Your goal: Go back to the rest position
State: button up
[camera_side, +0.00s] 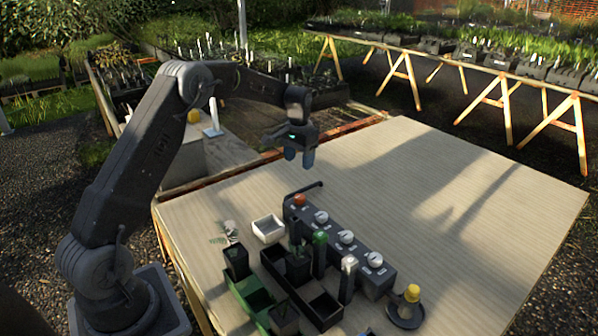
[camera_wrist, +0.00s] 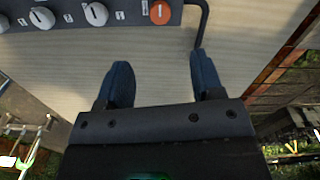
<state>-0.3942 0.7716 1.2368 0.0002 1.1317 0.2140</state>
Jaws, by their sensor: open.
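My gripper (camera_side: 299,157) hangs above the far left part of the tan ribbed table (camera_side: 440,200). In the wrist view its two blue fingers stand apart with only bare table surface between them, and the gripper (camera_wrist: 162,85) is open and empty. Below it in the side view is a dark control box (camera_side: 340,250) with several white knobs and an orange-red knob (camera_side: 299,200). The orange knob also shows at the top of the wrist view (camera_wrist: 160,12). A bent dark rod rises at the far end of the box.
Near the table's front stand a small white tray (camera_side: 268,228), a dark pot (camera_side: 236,261), a green bin (camera_side: 250,294), a black compartment tray with tubes, and a yellow-topped item on a dark round base (camera_side: 405,310). The right half of the table is clear.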

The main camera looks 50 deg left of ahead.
jog(key=shift+r, duration=0.4)
jog(key=s+d+r+t, duration=0.3)
jog(key=s+d+r, duration=0.85)
jog(key=r, duration=0.25)
jog(key=s+d+m+t, duration=0.1)
jog(key=s+d, duration=0.4)
jog(key=s, duration=0.5)
jog(key=s+d+m+t, duration=0.1)
jog(key=s+d, duration=0.4)
jog(key=s, duration=0.5)
jog(key=shift+s+f+t, duration=0.15)
jog(key=shift+f+t, duration=0.05)
jog(key=shift+t, duration=0.1)
